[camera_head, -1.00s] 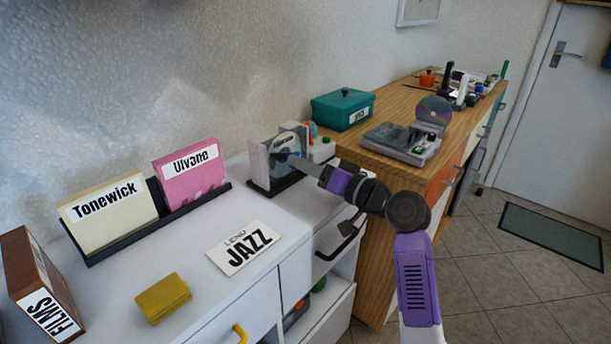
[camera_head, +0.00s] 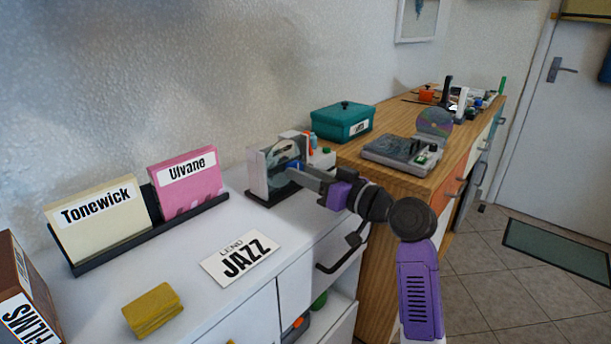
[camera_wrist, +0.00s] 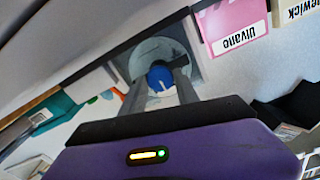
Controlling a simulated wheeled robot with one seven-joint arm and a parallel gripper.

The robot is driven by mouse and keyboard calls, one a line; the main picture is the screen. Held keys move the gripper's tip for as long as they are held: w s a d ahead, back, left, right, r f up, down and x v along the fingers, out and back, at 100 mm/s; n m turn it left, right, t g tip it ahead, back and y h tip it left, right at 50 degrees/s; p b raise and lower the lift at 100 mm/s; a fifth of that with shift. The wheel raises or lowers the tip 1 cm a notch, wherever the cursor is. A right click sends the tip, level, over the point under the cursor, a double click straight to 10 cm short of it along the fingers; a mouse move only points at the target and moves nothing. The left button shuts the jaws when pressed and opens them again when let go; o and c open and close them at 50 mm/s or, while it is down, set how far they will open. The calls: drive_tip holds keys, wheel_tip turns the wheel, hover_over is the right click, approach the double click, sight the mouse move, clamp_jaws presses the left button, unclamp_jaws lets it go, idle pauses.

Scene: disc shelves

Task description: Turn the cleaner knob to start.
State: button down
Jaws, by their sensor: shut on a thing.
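The cleaner (camera_head: 259,174) is a white and grey upright unit with a disc in it, at the far right end of the white cabinet top. It shows upside down in the wrist view (camera_wrist: 124,62). Its round blue knob (camera_wrist: 160,77) has a pale mark on it. My gripper (camera_wrist: 161,88) is shut on the knob, with one finger at each side. In the head view my gripper (camera_head: 296,172) reaches the cleaner's front from the right, and only a bit of blue shows there.
A teal box (camera_head: 342,122) and a grey disc player (camera_head: 395,153) stand on the wooden counter to the right.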

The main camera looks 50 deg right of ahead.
drive_tip(key=shift+f, duration=0.1)
drive_tip(key=c, duration=0.9)
unclamp_jaws()
drive_tip(key=shift+s, duration=0.15)
drive_tip(key=s, duration=0.7)
drive_tip(key=shift+s+d+p, duration=0.1)
drive_tip(key=shift+s+p, duration=0.2)
drive_tip(key=shift+p, duration=0.05)
